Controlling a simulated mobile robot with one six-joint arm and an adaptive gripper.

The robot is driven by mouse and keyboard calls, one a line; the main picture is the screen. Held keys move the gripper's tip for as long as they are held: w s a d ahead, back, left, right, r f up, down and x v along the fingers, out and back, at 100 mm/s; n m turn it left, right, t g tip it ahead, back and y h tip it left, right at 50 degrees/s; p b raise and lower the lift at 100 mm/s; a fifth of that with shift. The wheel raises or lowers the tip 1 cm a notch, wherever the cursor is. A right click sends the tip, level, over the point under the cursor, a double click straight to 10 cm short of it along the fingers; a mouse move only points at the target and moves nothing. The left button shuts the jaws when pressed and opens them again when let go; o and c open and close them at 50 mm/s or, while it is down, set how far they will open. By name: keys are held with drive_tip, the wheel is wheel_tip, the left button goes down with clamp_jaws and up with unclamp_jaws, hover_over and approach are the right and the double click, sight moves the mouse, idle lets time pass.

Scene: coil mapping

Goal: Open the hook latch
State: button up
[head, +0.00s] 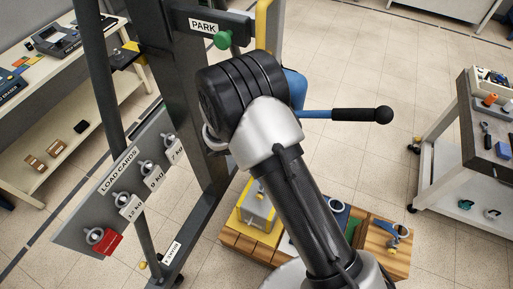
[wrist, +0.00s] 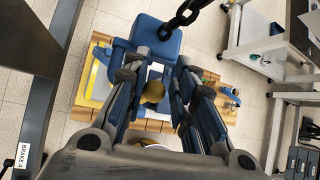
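A blue hook block (wrist: 150,36) hangs from a dark chain (wrist: 181,18) in the wrist view. Part of the blue block (head: 296,88) shows behind my arm in the head view. A brass-yellow rounded piece (wrist: 153,92) shows below the block; I cannot tell whether it belongs to the latch. My gripper (wrist: 158,72) has its fingers apart, one on each side of that piece, with a gap between them. I cannot tell whether a finger touches anything. The hook latch is not clearly visible. In the head view my arm hides my gripper.
A blue lever with a black handle (head: 362,114) sticks out right of the block. A grey frame with PARK label (head: 203,26) and load cards (head: 120,170) stands left. Wooden pallets (head: 376,250) carry items below. A cart (head: 470,190) stands right, with open floor between.

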drive_tip(key=shift+o, duration=0.6)
drive_tip(key=shift+d+f, duration=0.15)
drive_tip(key=shift+f, duration=0.05)
drive_tip(key=shift+o, duration=1.1)
drive_tip(key=shift+s, duration=0.25)
drive_tip(key=v, duration=1.2)
drive_tip(key=shift+w, duration=0.1)
